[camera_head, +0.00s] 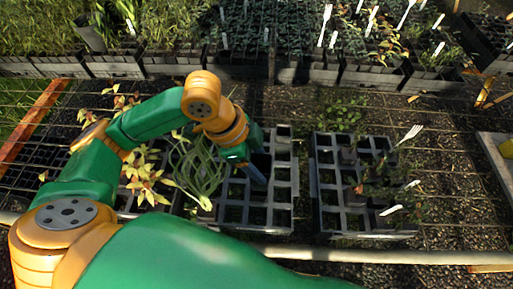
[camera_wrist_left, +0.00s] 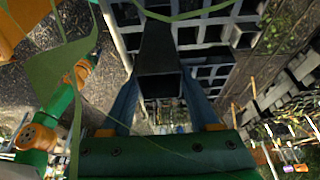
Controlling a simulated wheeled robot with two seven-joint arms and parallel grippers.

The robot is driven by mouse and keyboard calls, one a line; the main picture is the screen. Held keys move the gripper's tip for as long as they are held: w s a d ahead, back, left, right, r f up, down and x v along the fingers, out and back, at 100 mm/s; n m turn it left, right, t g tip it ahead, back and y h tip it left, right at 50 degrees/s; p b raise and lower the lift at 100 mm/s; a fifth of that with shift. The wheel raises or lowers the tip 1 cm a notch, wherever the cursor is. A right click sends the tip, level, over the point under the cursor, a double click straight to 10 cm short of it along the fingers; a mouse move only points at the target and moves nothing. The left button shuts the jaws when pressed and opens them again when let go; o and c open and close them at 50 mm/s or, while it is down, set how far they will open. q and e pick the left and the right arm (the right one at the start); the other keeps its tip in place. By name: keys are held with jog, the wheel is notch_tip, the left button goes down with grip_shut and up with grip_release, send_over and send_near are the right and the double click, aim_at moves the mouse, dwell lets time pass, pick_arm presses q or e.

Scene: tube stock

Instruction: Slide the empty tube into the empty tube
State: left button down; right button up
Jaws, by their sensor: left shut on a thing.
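My left gripper (camera_head: 256,174) is over the middle grey tube rack (camera_head: 270,230) in the head view. In the left wrist view its blue fingers (camera_wrist_left: 160,88) are shut on a black square tube (camera_wrist_left: 160,52), whose open square end faces the camera. The dark tube (camera_head: 262,161) also shows beside the fingers in the head view. The rack's grid (camera_wrist_left: 210,48) shows behind it, with several empty square cells. I cannot tell whether the tube's far end is inside a cell. My right gripper is in neither view.
A second rack (camera_head: 330,232) with plants and white labels stands to the right. Yellow-leaved plants (camera_head: 145,180) and long green leaves (camera_head: 195,165) crowd the left of the middle rack. Potted plants line the back. A pale rail (camera_head: 340,254) runs along the front.

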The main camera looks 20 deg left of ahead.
pick_arm(q)
jog(key=shift+f, duration=0.3)
jog(key=shift+w+a+f+b, duration=0.1)
jog(key=shift+w+f+b, duration=0.2)
jog(key=shift+f+b, duration=0.8)
jog(key=shift+s+r, duration=0.15)
jog(key=shift+r, duration=0.25)
jog(key=shift+f, duration=0.1)
jog(key=shift+f, duration=0.2)
jog(key=shift+p, duration=0.35)
jog(key=shift+p, duration=0.35)
